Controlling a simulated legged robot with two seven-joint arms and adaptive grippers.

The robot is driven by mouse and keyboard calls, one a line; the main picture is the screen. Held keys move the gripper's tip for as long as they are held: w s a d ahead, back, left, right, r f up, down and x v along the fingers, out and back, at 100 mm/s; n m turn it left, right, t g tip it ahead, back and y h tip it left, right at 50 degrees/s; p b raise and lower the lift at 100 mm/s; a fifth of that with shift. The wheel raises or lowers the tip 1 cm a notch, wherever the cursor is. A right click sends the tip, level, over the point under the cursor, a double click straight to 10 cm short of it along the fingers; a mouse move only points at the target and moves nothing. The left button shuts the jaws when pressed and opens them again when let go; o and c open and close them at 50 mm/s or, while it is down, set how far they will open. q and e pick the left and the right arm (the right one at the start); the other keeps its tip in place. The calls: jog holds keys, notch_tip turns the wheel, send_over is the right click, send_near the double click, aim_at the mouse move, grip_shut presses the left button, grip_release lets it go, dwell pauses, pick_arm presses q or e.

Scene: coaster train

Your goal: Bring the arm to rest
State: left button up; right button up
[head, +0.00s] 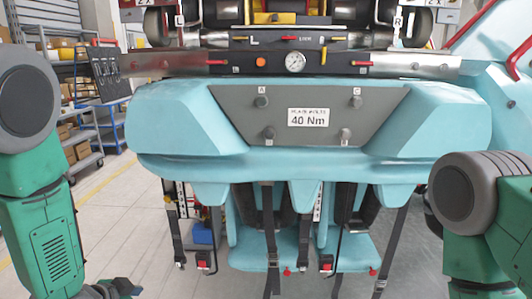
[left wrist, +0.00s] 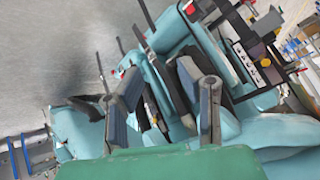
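My left arm (head: 45,200) comes in at the left of the head view and hangs down. Only part of its dark gripper shows at the bottom edge there. In the left wrist view my left gripper (left wrist: 160,75) has its two grey fingers apart, with nothing seen held between them. The teal coaster train (head: 180,120) fills the middle of the head view and lies beyond the fingers in the wrist view, where I cannot tell the distance. My right arm (head: 480,200) shows at the right edge; its gripper is out of view.
The train's grey panel (head: 375,108) carries several knobs and a "40 Nm" label (head: 308,117). A gauge (head: 295,62) sits above it. Black straps (head: 272,240) hang below. Shelves (head: 85,130) stand at the back left. The floor (head: 120,215) left of the train looks clear.

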pick_arm(q)
jog(key=s+f+n+g+b, duration=0.2)
jog(key=s+f, duration=0.4)
jog(key=s, duration=0.4)
jog(key=s+f+n+g+y+b, duration=0.1)
jog(key=s+f+n+g+b, duration=0.1)
jog(key=s+f, duration=0.5)
jog(key=s+f+n+g+y+b, duration=0.1)
jog(key=s+f, duration=0.6)
jog(key=s, duration=0.7)
jog(key=n+g+b, duration=0.1)
jog(key=n+g, duration=0.1)
jog(key=g, duration=0.1)
jog(key=shift+d, duration=0.3)
jog(key=shift+a+f, duration=0.15)
jog(key=shift+a+f, duration=0.1)
jog(key=shift+a, duration=0.2)
jog(key=shift+d, duration=0.2)
